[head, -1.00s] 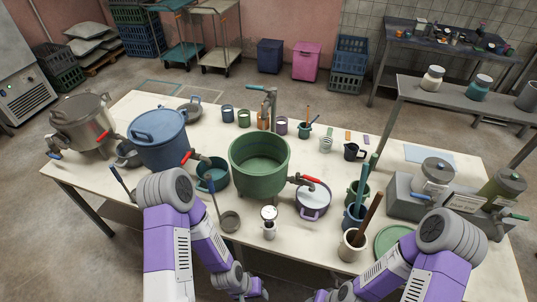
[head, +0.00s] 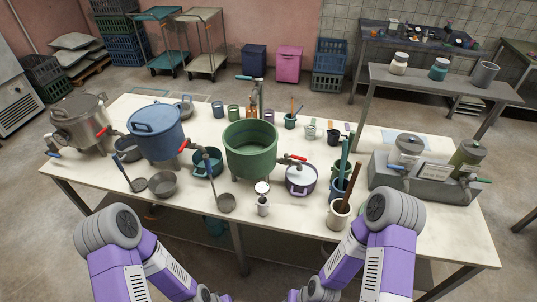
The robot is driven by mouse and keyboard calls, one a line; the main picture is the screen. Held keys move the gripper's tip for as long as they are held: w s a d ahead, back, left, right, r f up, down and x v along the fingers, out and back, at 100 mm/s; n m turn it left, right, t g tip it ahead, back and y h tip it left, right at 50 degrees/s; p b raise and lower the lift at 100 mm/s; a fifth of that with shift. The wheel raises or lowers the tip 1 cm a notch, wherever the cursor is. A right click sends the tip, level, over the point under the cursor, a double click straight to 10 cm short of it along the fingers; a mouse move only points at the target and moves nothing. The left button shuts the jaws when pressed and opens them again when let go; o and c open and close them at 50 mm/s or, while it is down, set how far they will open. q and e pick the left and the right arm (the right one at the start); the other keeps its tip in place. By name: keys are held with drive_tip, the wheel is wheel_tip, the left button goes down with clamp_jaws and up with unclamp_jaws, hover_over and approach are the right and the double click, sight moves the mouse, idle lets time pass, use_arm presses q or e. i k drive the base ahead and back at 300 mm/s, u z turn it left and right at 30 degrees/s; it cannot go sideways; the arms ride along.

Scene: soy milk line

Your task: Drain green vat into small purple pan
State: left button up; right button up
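The green vat (head: 250,160) stands upright near the middle of the table, with an open top. Its tap with a red handle (head: 297,157) sticks out on the right side. The small purple pan (head: 301,188) stands just right of the vat, below the tap's end. A pale lid with a knob appears to cover the pan. My two purple arms come in at the lower left and lower right, in front of the table. Both grippers are out of the picture below, so their state is hidden.
The blue vat (head: 156,140) and the steel vat (head: 80,122) stand to the left. A white crock (head: 338,215) holding a brown stick and a grey machine (head: 425,188) are right.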

sight(286, 156)
drive_tip(key=u, duration=0.65)
drive_tip(key=i, duration=0.75)
drive_tip(key=z, duration=1.4)
